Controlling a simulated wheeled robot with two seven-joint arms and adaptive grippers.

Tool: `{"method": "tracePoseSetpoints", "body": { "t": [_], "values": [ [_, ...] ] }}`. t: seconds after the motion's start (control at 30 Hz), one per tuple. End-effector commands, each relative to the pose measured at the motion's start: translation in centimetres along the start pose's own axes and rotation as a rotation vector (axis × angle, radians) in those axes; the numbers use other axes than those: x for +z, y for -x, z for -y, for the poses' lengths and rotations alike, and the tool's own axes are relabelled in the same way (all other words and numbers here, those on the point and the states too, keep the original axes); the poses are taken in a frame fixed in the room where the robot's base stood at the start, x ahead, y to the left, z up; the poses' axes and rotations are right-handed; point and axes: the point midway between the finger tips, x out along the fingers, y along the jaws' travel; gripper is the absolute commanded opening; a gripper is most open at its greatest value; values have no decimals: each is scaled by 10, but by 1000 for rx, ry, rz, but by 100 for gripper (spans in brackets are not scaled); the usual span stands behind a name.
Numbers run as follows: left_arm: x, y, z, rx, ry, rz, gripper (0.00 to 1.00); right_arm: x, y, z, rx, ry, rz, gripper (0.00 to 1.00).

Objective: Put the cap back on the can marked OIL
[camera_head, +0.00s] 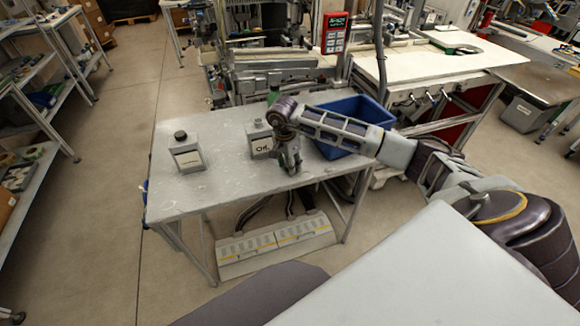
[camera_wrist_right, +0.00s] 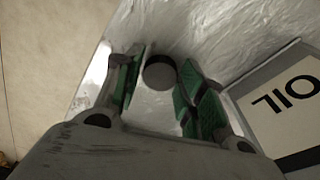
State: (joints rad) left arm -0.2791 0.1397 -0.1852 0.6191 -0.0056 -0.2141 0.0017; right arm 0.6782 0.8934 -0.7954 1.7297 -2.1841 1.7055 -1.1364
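The can marked OIL (camera_head: 259,145) stands upright on the grey table, partly hidden by my right arm. Its top shows no dark cap in the head view. Its label side also shows at the right of the right wrist view (camera_wrist_right: 285,108). A dark round cap (camera_wrist_right: 160,72) lies on the table beside the can. My right gripper (camera_wrist_right: 163,80) points down with its green-padded fingers open, one on either side of the cap; I cannot tell whether they touch it. In the head view the right gripper (camera_head: 291,168) is just right of the can and hides the cap. My left gripper is not in view.
A second can (camera_head: 187,155) with a black cap stands on the table (camera_head: 215,190) to the left. A blue bin (camera_head: 345,118) sits at the table's right, behind my right arm. A green object (camera_head: 273,97) is partly seen behind the OIL can. The table's front left is clear.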

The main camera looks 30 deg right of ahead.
Motion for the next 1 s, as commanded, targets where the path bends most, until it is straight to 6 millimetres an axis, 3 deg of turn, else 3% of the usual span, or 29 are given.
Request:
{"method": "tracePoseSetpoints", "body": {
  "t": [0.07,0.57,0.77,1.0],
  "values": [
    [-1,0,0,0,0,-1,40,0,0,0,0,0,0,25],
    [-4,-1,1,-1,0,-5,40,-1,5,0,-1,0,-1,25],
    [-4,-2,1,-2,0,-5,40,-3,22,1,-3,-1,-1,25],
    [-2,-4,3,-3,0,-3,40,-7,56,1,-5,0,-1,25]
  ]
}}
